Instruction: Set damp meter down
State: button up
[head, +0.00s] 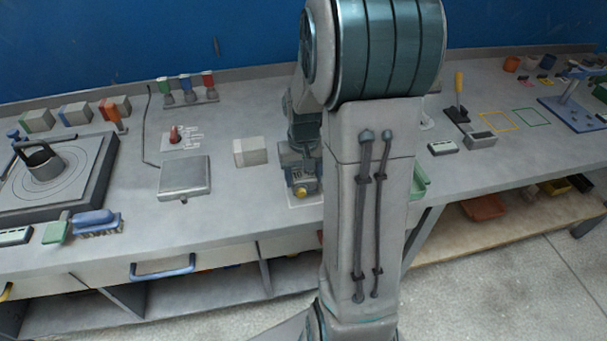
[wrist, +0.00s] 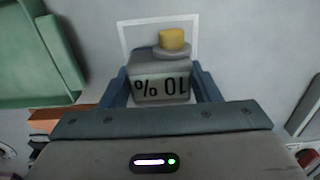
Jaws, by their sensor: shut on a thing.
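The damp meter (wrist: 160,88) is a grey block marked "10 %", with a yellow round knob on its top end. In the wrist view my gripper (wrist: 165,85) is shut on it, one blue finger on each side. The meter is over a white square outline (wrist: 185,20) on the grey bench; I cannot tell whether it touches the surface. In the head view the damp meter (head: 304,188) shows just left of my arm, near the bench's front edge, with my gripper (head: 300,160) above it. My arm hides part of the outline there.
A pale block (head: 250,152) and a grey flat box (head: 185,178) stand left of the meter. A green tray (head: 419,180) is close on its right, partly behind my arm. A small meter-like box (head: 443,148) lies farther right. The bench front edge is near.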

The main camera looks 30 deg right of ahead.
aim_at(303, 175)
jog(key=shift+f, duration=0.1)
jog(key=shift+f, duration=0.15)
jog(key=o, duration=1.3)
jog(key=shift+o, duration=0.2)
notch_tip(303, 175, up, 12)
jog(key=s+a+n+t, duration=0.3)
jog(key=s+a, duration=0.9)
jog(key=s, duration=0.1)
jog(key=shift+a+r, duration=0.15)
jog(key=shift+r, duration=0.1)
